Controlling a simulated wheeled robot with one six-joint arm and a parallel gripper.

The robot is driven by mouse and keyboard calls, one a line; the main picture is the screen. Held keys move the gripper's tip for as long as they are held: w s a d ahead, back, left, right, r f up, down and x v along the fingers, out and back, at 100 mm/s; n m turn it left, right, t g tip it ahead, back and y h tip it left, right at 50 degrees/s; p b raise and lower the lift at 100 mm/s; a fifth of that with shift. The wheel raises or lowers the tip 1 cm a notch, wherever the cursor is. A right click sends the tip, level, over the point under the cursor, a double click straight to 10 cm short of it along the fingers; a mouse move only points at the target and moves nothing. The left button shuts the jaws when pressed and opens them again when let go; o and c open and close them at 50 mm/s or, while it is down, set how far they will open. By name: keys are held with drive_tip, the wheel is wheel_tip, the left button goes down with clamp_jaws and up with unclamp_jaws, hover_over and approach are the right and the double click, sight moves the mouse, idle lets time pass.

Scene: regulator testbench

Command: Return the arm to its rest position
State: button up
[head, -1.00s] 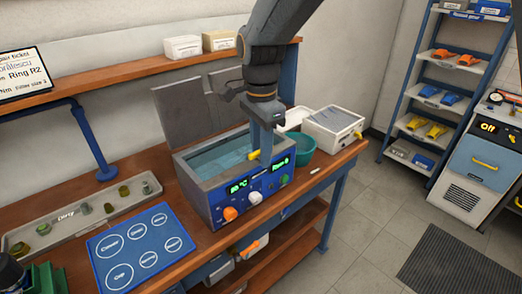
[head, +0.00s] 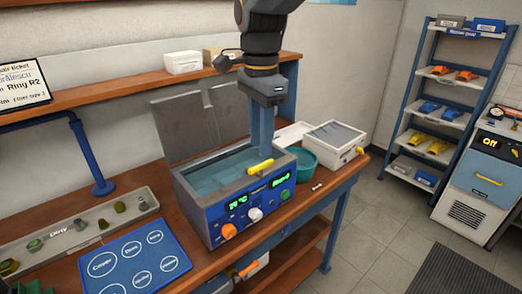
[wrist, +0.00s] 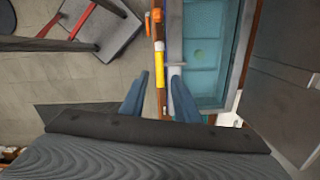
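My gripper (head: 262,145) hangs pointing down over the front of the blue ultrasonic-style bath (head: 235,212), above its yellow handle (head: 260,166). In the wrist view the two blue fingers of my gripper (wrist: 160,76) are spread apart with nothing held between them. The yellow handle (wrist: 161,68) shows beyond and between the fingers. The bath's water (wrist: 205,50) lies right of them, with a faint green spot in it. Whether the fingertips touch the bath cannot be told from the head view.
A teal bowl (head: 303,160) and a white box (head: 334,140) stand right of the bath. A blue mat (head: 133,257) and a tray of small parts (head: 75,238) lie to its left. A wooden shelf (head: 115,90) runs behind. A storage rack (head: 436,100) stands across open floor.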

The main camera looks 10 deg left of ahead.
drive_tip(key=shift+r, duration=0.1)
drive_tip(key=s+d+f+n+t, duration=0.1)
drive_tip(key=d+f+n, duration=0.3)
drive_tip(key=d, duration=0.6)
drive_tip(key=s+d+f+n+t, duration=0.1)
drive_tip(key=d+f+n, duration=0.1)
drive_tip(key=d+f, duration=0.55)
drive_tip(key=s+d+f+n+b, duration=0.3)
drive_tip(key=s+d+f, duration=0.4)
drive_tip(key=d, duration=0.4)
drive_tip(key=shift+f+n+g, duration=0.25)
drive_tip(key=shift+n+g, duration=0.05)
drive_tip(key=shift+n, duration=0.4)
